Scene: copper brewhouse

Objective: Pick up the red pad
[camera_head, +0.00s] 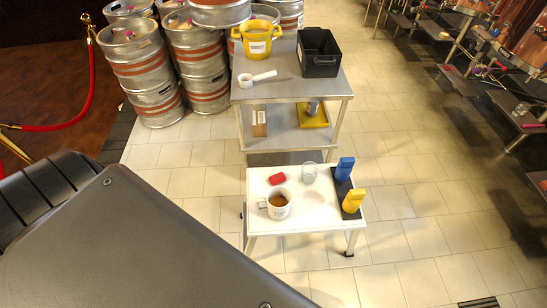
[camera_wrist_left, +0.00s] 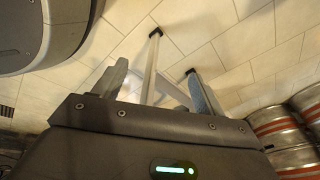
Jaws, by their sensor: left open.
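The red pad (camera_head: 277,179) lies flat on the white top of a small low table (camera_head: 258,227). It is behind a white mug (camera_head: 279,204) of brown drink and left of a clear glass (camera_head: 309,173). My left gripper (camera_wrist_left: 155,88) shows in the left wrist view, fingers apart and nothing between them. Metal legs with black feet show beyond the fingers there. In the head view a large dark link of my left arm fills the lower left, and the gripper itself is not seen. The pad is not seen in the wrist view. My right gripper is not in view.
A blue bottle (camera_head: 344,168) and a yellow bottle (camera_head: 353,201) stand on a dark mat at the table's right. Behind, a steel cart (camera_head: 290,90) holds a yellow pot (camera_head: 257,42) and black bin (camera_head: 320,55). Kegs (camera_head: 150,80) stand back left.

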